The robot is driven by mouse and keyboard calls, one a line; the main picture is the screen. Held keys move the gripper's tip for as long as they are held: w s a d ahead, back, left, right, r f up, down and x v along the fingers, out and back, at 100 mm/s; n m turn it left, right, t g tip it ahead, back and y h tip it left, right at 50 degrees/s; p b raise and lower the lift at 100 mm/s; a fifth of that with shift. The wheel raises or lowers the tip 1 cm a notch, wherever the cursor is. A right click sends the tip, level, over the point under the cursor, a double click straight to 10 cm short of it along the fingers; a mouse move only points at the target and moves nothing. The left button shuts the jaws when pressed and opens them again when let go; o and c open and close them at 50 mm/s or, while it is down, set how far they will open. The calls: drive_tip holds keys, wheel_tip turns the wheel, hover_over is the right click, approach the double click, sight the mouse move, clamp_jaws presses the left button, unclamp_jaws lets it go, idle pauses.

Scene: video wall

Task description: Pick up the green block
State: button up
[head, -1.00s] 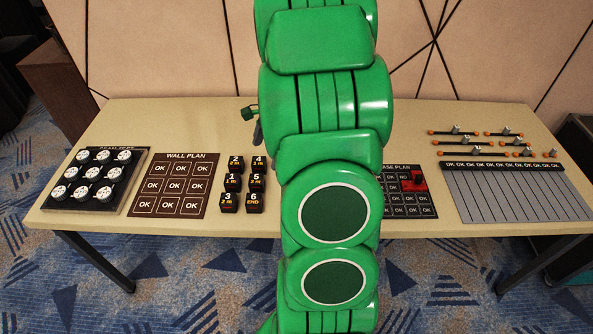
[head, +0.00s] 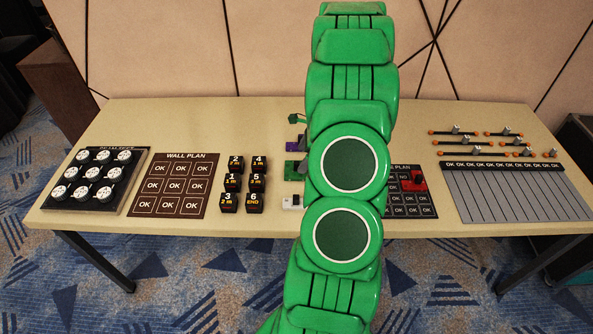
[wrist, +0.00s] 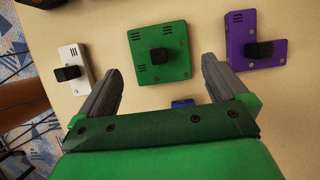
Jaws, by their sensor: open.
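The green block (wrist: 148,40), a flat square plate with a black knob (wrist: 161,56) on top, lies on the table in the wrist view. In the head view the green block (head: 291,171) shows partly, left of my arm. My gripper (wrist: 160,66) is open and empty, with its two grey fingers apart on the near side of the block. The fingertips frame the block's lower corners in the picture, and I see no contact. In the head view my arm hides most of the gripper.
A white block (wrist: 75,62) lies left of the green one and a purple block (wrist: 257,37) right. A blue piece (wrist: 183,103) shows between the fingers. Black numbered blocks (head: 243,183), a wall plan board (head: 171,184) and a red piece (head: 411,183) share the table.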

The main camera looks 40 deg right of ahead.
sight(298, 162)
drive_tip(key=shift+x, duration=2.8)
drive_tip(key=shift+w+a+r, duration=0.1)
drive_tip(key=shift+a, duration=0.1)
drive_tip(key=shift+c, duration=0.3)
drive_tip(key=c, duration=0.9)
drive_tip(key=shift+r, duration=0.1)
